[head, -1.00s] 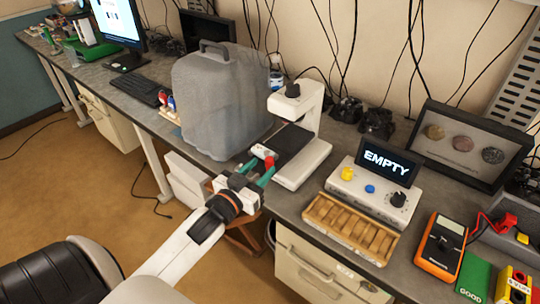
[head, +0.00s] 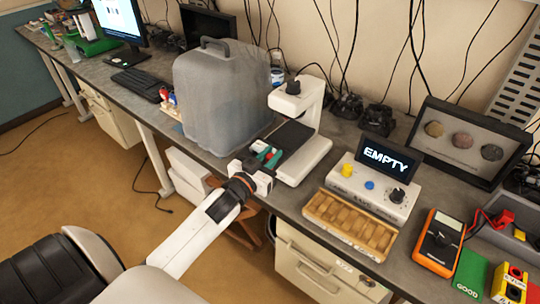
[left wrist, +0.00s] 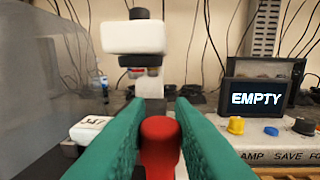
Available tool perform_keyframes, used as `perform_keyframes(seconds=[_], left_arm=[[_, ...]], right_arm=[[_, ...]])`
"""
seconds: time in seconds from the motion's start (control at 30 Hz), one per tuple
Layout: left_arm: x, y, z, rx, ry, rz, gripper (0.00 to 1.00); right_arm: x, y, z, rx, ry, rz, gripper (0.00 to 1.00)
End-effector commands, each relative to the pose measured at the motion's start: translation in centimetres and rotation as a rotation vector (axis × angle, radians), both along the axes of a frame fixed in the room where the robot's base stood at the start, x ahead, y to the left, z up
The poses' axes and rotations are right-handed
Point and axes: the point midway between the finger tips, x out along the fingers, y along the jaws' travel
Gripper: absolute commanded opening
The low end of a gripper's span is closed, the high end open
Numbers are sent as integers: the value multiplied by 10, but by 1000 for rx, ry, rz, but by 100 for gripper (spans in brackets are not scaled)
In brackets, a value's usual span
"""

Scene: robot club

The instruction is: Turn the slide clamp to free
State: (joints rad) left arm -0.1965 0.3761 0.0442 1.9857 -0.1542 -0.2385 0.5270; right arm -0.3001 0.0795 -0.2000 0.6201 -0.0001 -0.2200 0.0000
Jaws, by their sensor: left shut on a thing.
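My left gripper (head: 267,155) reaches in beside the front left of the white microscope (head: 312,120). In the left wrist view its green fingers (left wrist: 159,140) are closed on the sides of a rounded red knob (left wrist: 159,130), which looks like the slide clamp's handle. The knob's lower part and what it is fixed to are hidden, so I cannot tell its turn position. In the left wrist view the microscope's head (left wrist: 136,37) stands beyond the fingers. My right gripper is not in view.
A large grey translucent cover (head: 215,95) stands close on the left. A control box (head: 372,190) whose screen (head: 388,158) reads EMPTY and a wooden slotted tray (head: 350,222) stand to the right. A multimeter (head: 438,240) lies further right.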

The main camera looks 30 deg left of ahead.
Motion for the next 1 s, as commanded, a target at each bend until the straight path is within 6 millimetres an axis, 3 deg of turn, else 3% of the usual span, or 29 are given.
perform_keyframes(seconds=[0.27, 0.6, 1.0], left_arm=[[0, 1, 1, 3, 0, -45, 0], [0, 2, 1, 10, 4, -276, 0], [2, 3, -3, 10, -2, -625, 0]], right_arm=[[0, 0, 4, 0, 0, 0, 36], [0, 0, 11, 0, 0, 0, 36], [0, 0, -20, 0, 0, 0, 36]])
